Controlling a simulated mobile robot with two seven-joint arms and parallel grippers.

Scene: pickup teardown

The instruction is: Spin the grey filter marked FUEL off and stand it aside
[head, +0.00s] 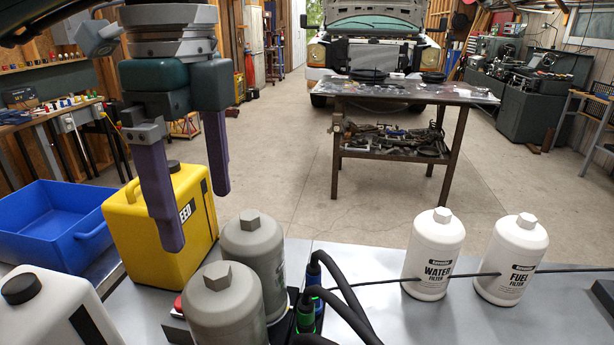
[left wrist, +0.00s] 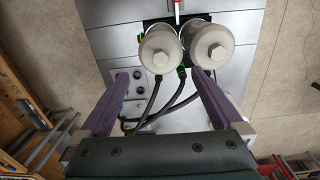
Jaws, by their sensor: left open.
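Two grey filters with hex tops stand side by side: the farther grey filter (head: 254,255) and the nearer grey filter (head: 224,310). Their labels are turned away or hidden, so I cannot tell which is marked FUEL. In the left wrist view they are the left grey filter (left wrist: 160,52) and the right grey filter (left wrist: 211,46), ahead of my fingers. My left gripper (head: 195,218) is open and empty, with purple fingers pointing down, to the left of the filters in the head view. Both fingers also flank the left wrist view (left wrist: 158,85). My right gripper is not in view.
Black hoses (head: 345,290) with blue and green connectors rise beside the filters. A white WATER filter (head: 433,255) and a white FUEL filter (head: 512,260) stand at right. A yellow jug (head: 155,235), blue bin (head: 45,225) and white jug (head: 50,310) are at left.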

